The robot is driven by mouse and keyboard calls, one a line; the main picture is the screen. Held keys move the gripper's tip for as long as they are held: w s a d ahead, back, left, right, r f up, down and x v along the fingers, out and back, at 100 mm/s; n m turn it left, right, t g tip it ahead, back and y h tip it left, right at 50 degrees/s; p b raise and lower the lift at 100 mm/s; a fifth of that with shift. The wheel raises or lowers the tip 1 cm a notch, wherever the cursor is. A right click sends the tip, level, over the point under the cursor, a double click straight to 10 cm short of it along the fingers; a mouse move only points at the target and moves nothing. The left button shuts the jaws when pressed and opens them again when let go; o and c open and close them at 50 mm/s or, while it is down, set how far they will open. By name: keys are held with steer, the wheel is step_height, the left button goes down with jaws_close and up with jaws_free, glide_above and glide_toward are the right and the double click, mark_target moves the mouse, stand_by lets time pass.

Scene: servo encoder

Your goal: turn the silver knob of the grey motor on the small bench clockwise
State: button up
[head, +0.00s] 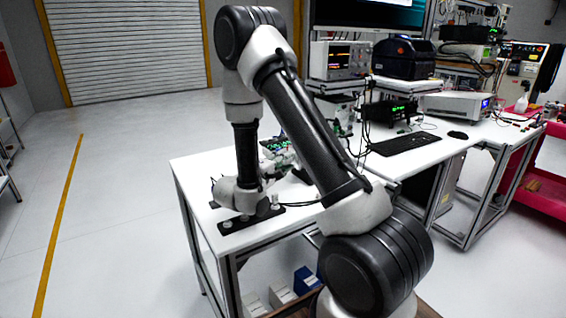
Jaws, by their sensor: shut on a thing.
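The small bench (200,168) has a white top and stands in the middle of the head view. A black plate (232,228) lies near its front left edge, with small silver-grey round parts (247,217) on it. I cannot tell which of these belong to the grey motor. My arm reaches down to the bench, and its wrist (238,194) is low over the far left side of the plate. My gripper (215,193) is mostly hidden by the wrist; only dark bits show left of it. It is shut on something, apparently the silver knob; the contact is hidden.
A green-lit circuit board (274,145) and cables lie at the back of the small bench. A longer bench with a keyboard (405,143) and instruments stands to the right. Boxes (283,294) sit below the small bench.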

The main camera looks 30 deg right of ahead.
steer(key=shift+f+m+h, duration=0.1)
steer(key=shift+m+h, duration=0.3)
steer(key=shift+m, duration=0.6)
steer(key=o, duration=1)
steer(key=v, duration=1.2)
